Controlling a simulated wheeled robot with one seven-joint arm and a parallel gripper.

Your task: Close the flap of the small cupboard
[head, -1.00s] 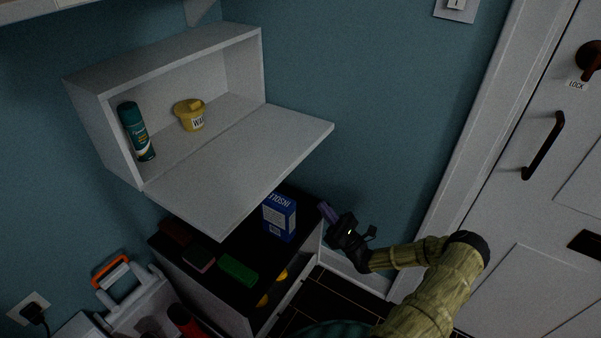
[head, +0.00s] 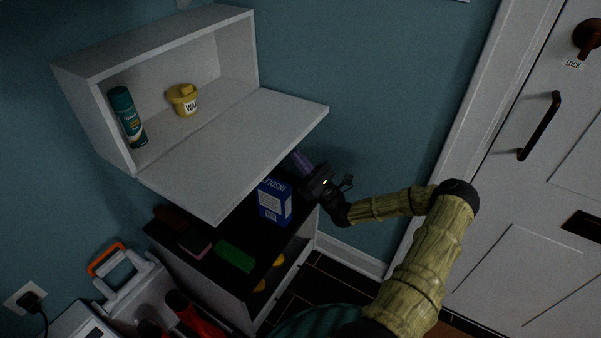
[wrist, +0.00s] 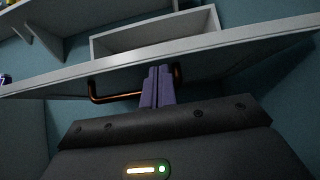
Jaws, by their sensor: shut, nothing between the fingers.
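The small white cupboard (head: 158,38) hangs on the blue wall. Its flap (head: 240,150) is folded down and sticks out roughly level, leaving the cupboard open. A green spray can (head: 127,117) and a yellow tub (head: 183,100) stand inside. My gripper (head: 299,159) is at the right end of the flap, below its level, with its purple fingers partly hidden by it. In the wrist view the shut, empty fingers (wrist: 157,87) point up beneath the flap (wrist: 225,42), beside a copper-coloured bar handle (wrist: 108,98) on it. I cannot tell whether they touch it.
Below stands a low black-topped cabinet (head: 205,262) with a blue box (head: 273,202), a green block (head: 235,257) and a pinkish block (head: 195,245). A white door (head: 500,230) is at the right. Blue wall is free between them.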

